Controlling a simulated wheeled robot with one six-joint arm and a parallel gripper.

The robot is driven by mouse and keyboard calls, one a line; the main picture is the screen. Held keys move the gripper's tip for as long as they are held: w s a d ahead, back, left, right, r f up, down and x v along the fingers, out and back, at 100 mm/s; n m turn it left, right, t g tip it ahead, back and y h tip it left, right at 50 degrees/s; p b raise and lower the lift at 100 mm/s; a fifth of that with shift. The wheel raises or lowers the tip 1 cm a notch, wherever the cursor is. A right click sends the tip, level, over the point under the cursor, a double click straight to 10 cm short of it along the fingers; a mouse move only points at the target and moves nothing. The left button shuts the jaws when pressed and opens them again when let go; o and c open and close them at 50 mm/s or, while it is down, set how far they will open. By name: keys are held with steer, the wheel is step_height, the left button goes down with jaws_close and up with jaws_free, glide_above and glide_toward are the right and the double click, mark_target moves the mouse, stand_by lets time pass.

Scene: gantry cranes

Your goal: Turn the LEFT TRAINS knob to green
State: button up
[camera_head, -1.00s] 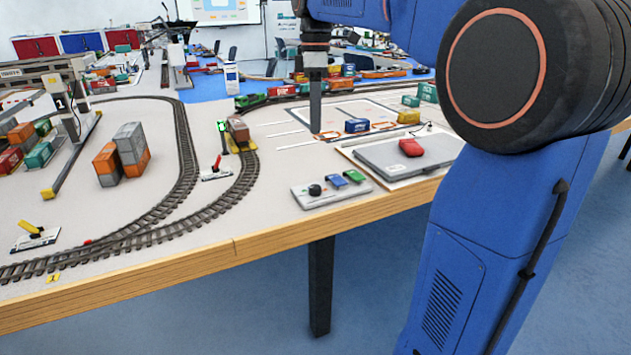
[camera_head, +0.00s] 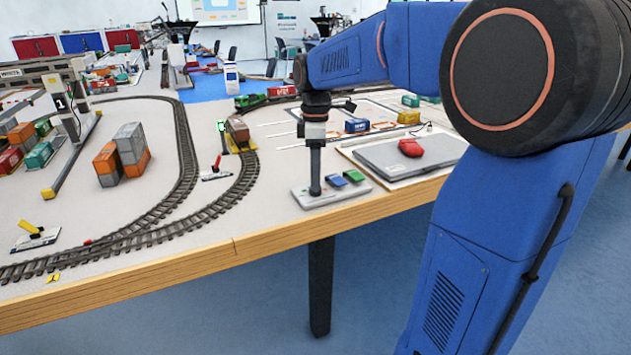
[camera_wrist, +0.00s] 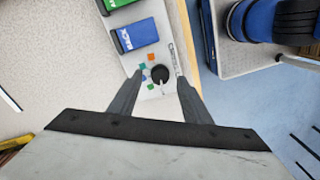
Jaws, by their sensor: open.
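The control panel (camera_head: 340,196) is a light plate near the table's front edge. The black round knob (camera_wrist: 160,74) is on it, with small orange, green and blue marks beside it in the wrist view. Which mark the knob points to is too small to tell. In the wrist view my gripper (camera_wrist: 160,78) is open, with one finger on each side of the knob. I cannot tell whether the fingers touch it.
Curved train track (camera_head: 235,192) runs to the left.

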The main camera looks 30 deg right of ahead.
steer(key=shift+f, duration=1.05)
steer(key=c, duration=1)
steer(key=shift+c, duration=0.2)
steer(key=m, duration=0.3)
steer(key=shift+s+m, duration=0.1)
steer(key=shift+m, duration=2.2)
